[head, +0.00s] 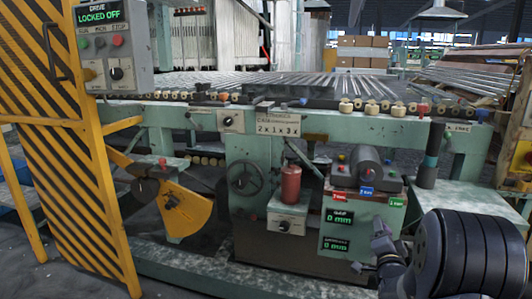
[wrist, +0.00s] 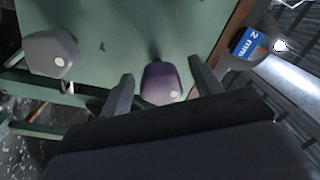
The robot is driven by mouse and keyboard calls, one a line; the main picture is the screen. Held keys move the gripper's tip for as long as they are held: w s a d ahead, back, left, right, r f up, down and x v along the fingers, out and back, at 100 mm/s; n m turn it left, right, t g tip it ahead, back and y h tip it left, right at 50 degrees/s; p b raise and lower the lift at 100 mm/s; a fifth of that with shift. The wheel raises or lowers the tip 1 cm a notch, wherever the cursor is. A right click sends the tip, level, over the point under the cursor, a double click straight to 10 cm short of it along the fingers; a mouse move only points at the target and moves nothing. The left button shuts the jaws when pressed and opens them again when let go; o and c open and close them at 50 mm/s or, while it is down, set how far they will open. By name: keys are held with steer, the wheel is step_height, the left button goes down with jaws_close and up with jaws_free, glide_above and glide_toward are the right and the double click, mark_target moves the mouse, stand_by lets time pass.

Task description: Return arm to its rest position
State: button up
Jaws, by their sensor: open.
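My gripper (wrist: 161,68) is open in the wrist view, with its two dark fingers apart. A purple knob (wrist: 160,82) with a pale dot shows between the fingers, against a green surface; I cannot tell whether they touch it. A grey knob (wrist: 50,52) with a pale dot is to the left. A blue "2 mm" label (wrist: 246,42) is at the upper right. In the head view my dark arm fills the lower right, in front of the green gauge box (head: 345,240), whose displays read "0 mm".
The green machine frame (head: 290,122) carries glass tubes (head: 240,84) on rollers. A striped yellow gate (head: 75,150) and a control box (head: 112,48) reading "LOCKED OFF" stand at left. A red cylinder (head: 291,183) and a handwheel (head: 246,180) are at the machine's front.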

steer(key=n+p, duration=0.2)
steer(key=n, duration=0.1)
steer(key=shift+r+n+y, duration=0.2)
steer(key=shift+n+y, duration=0.1)
steer(key=shift+y, duration=0.1)
steer(key=shift+f+n+p, duration=0.15)
steer(key=shift+n+p, duration=0.75)
steer(key=shift+n, duration=0.4)
